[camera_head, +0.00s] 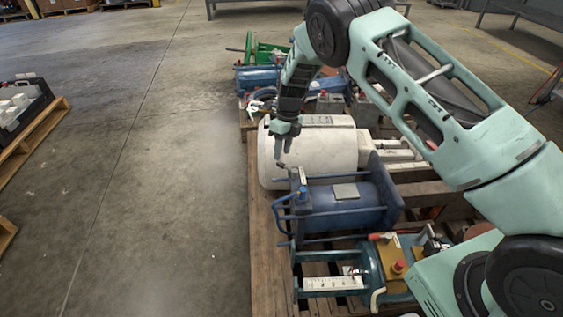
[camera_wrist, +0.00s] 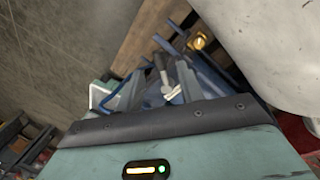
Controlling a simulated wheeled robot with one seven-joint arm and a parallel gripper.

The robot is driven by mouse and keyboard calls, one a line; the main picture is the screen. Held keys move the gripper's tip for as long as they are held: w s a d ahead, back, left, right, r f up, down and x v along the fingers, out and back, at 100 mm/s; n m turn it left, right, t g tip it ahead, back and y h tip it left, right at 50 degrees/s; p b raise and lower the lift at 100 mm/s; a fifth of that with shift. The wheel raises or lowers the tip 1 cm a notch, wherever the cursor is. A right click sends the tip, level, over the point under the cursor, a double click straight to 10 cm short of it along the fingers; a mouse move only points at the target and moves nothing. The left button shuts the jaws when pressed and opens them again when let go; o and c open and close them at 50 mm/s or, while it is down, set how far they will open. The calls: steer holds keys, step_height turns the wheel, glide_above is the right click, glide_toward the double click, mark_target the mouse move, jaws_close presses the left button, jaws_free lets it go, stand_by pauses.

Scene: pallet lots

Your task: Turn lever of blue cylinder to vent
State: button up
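The blue cylinder (camera_head: 345,203) lies on its side on the pallet, in a blue frame with end plates. A small dark lever with a grey fitting (camera_head: 299,176) sits at its upper left end. My gripper (camera_head: 284,152) points down just above and left of that end. Its two fingers look apart. In the wrist view the lever (camera_wrist: 161,68) shows between the fingers of my gripper (camera_wrist: 155,92), with pale metal at its base. I cannot tell whether a finger touches it.
A large white cylinder (camera_head: 310,150) lies right behind the blue one. A teal unit (camera_head: 372,268) with a red button and white scale is in front. More blue equipment (camera_head: 258,79) stands behind. The pallet (camera_head: 262,235) edges open floor (camera_head: 165,190) on the left.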

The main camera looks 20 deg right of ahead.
steer(key=shift+s+a+f+b, duration=0.15)
steer(key=shift+a+f+b, duration=0.05)
steer(key=shift+f, duration=0.75)
steer(key=shift+s+a+f+b, duration=0.1)
steer(key=shift+a+f+b, duration=0.05)
steer(key=shift+f, duration=0.75)
jaws_close()
